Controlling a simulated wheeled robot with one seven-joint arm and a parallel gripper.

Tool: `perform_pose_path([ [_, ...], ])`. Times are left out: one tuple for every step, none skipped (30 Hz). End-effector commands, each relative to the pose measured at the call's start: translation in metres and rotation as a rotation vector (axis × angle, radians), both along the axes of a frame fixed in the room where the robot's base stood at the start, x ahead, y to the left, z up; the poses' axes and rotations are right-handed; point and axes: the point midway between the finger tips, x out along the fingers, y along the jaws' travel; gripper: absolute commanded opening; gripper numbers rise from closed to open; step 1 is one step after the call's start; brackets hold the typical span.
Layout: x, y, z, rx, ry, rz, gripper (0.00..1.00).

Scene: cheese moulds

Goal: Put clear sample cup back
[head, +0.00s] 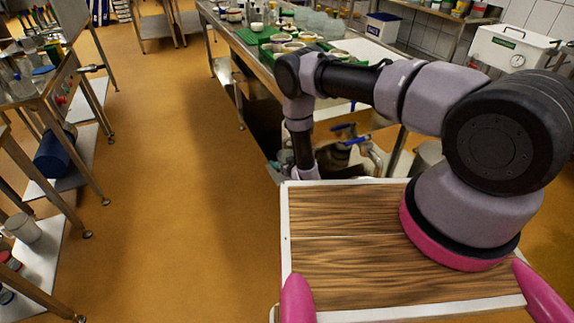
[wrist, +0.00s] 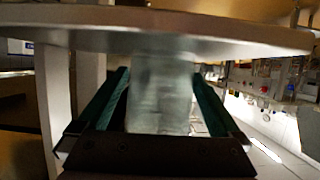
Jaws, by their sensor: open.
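A clear sample cup (wrist: 160,98), pale and see-through, shows in the middle of the wrist view. My gripper (wrist: 160,78) is open, with one dark green finger on each side of the cup. Gaps show between the cup and both fingers. The cup's upper end meets or passes behind a pale edge across the top of the view; I cannot tell which. The cup's lower end is hidden behind my gripper's dark body. In the head view my arm reaches down past the front of my base, and the gripper itself is hidden there.
A pale slab edge (wrist: 220,42) spans the top of the wrist view, close above the fingers. In the head view a long steel table (head: 262,72) holds green trays and several clear vessels (head: 318,22). Open orange floor (head: 170,190) lies to the left.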

Motion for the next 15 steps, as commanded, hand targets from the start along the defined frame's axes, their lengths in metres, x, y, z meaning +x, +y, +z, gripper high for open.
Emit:
perform_pose_path([
  [-0.006, -0.004, 0.001, 0.000, 0.003, -0.003, 1.00],
  [-0.010, -0.006, 0.003, -0.002, 0.005, -0.004, 1.00],
  [-0.016, -0.009, 0.006, -0.001, 0.004, -0.004, 1.00],
  [-0.022, -0.011, 0.008, -0.003, 0.005, -0.003, 1.00],
  [-0.027, -0.012, 0.011, -0.002, 0.006, -0.002, 1.00],
  [-0.035, -0.016, 0.014, -0.002, 0.006, -0.004, 1.00],
  [-0.041, -0.019, 0.017, -0.002, 0.005, -0.003, 1.00],
  [-0.047, -0.022, 0.019, -0.003, 0.005, -0.004, 1.00],
  [-0.054, -0.024, 0.023, -0.002, 0.006, -0.004, 1.00],
  [-0.060, -0.027, 0.025, -0.002, 0.006, -0.004, 1.00],
  [-0.065, -0.029, 0.027, -0.001, 0.005, -0.004, 1.00],
  [-0.071, -0.032, 0.030, -0.001, 0.005, -0.004, 1.00],
  [-0.076, -0.033, 0.033, -0.001, 0.004, -0.004, 1.00],
  [-0.080, -0.035, 0.034, -0.001, 0.005, -0.004, 1.00],
  [-0.085, -0.037, 0.037, -0.001, 0.004, -0.002, 1.00],
])
